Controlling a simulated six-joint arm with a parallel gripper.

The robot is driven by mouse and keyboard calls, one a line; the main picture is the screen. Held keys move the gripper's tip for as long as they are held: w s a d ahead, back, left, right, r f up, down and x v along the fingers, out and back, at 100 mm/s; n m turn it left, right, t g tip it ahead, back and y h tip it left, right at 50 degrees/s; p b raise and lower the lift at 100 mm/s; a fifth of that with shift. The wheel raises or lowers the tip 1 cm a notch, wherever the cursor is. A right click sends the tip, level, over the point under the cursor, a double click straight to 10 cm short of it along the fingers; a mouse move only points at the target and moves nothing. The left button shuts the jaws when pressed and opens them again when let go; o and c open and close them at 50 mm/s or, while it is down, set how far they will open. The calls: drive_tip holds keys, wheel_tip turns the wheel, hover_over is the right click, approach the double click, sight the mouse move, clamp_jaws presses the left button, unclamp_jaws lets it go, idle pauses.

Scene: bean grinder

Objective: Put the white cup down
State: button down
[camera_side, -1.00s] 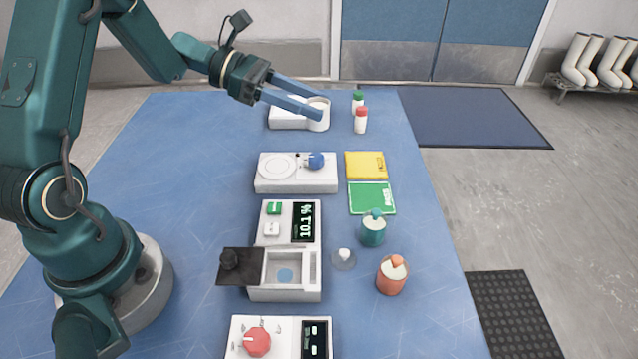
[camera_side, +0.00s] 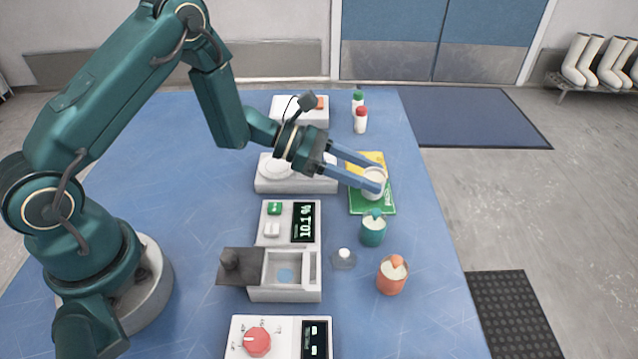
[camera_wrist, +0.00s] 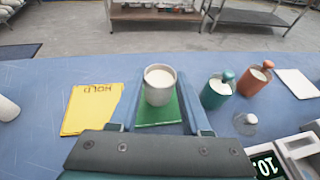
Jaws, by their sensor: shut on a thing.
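The white cup (camera_side: 373,181) is upright between the blue fingers of my gripper (camera_side: 376,176), which is shut on it. It is at the far part of the green card (camera_side: 371,206), near the edge of the yellow card (camera_side: 375,157). In the wrist view the cup (camera_wrist: 159,86) shows a pale filling, with a finger on each side and the green card (camera_wrist: 158,112) beneath. I cannot tell whether its base touches the card. My fingers and the cup hide parts of both cards in the side view.
A teal canister (camera_side: 373,230) stands close on the near side, with an orange canister (camera_side: 391,275) beyond it. A white device with a round plate (camera_side: 275,170) lies under my wrist. Red-capped (camera_side: 361,120) and green-capped (camera_side: 357,100) bottles stand at the back. The table's right edge is close.

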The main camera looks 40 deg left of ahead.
drive_tip(key=shift+f, duration=0.35)
drive_tip(key=shift+f, duration=0.2)
drive_tip(key=shift+c, duration=1.8)
unclamp_jaws()
